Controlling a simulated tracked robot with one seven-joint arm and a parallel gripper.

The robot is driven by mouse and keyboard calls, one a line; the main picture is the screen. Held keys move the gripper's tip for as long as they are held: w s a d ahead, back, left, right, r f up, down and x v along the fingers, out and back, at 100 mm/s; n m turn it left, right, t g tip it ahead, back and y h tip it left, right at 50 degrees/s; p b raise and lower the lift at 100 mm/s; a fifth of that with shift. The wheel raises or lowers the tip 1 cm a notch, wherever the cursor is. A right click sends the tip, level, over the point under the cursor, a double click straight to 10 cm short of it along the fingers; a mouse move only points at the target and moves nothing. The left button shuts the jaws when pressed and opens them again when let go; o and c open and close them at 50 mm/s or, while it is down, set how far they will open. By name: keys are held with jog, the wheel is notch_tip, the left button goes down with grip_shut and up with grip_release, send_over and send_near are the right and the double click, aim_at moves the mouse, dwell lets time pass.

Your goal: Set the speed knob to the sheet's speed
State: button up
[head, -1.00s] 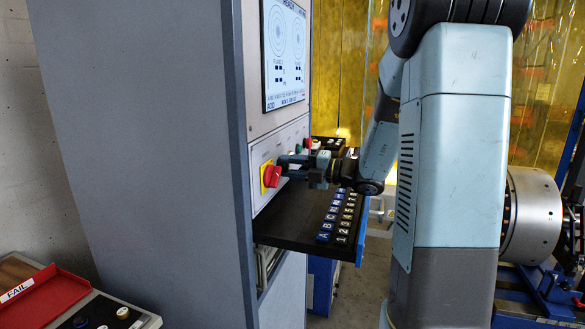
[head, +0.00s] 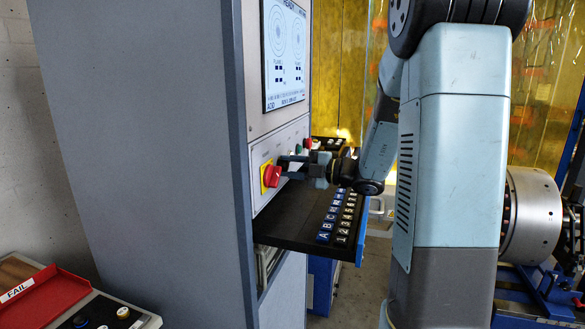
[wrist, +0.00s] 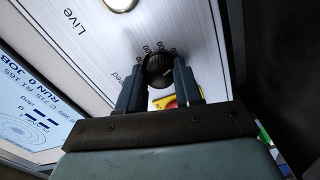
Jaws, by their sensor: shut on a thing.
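The black speed knob (wrist: 158,70) sits on the pale control panel (wrist: 95,40), with printed numbers around its upper rim, too small and upside down to read surely. My gripper (wrist: 159,82) is shut on the knob, one finger on each side of it. In the head view my gripper (head: 284,164) reaches left to the panel face, and its fingers hide the knob there. The knob's pointer setting cannot be made out. No speed sheet can be picked out in these views.
A red-and-yellow switch (head: 271,177) sits close beside my fingers. The screen (head: 285,55) is above on the cabinet (head: 150,150). A black keyboard shelf (head: 285,232) juts out below my gripper. A red FAIL tray (head: 45,300) lies at lower left.

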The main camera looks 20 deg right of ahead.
jog(key=shift+f, duration=0.25)
jog(key=o, duration=1)
jog(key=shift+r, duration=0.1)
jog(key=shift+o, duration=0.2)
jog(key=v, duration=1.3)
jog(key=shift+s+d, duration=0.2)
jog(key=shift+d, duration=0.15)
jog(key=shift+a, duration=0.1)
jog(key=s+a+f+n+g+h, duration=0.2)
jog(key=s+a+n+g+h, duration=0.3)
jog(key=s+a+n+g, duration=1.05)
jog(key=s+d+r+n+t+h, duration=0.1)
jog(key=n+t+h, duration=0.3)
jog(key=n, duration=1.1)
jog(key=s+d+r+n+t+h, duration=0.1)
jog(key=s+d+n+t+h, duration=0.3)
jog(key=n, duration=1.1)
jog(key=shift+r+n+t+h, duration=0.4)
jog(key=shift+t+h, duration=0.4)
jog(key=shift+t, duration=0.45)
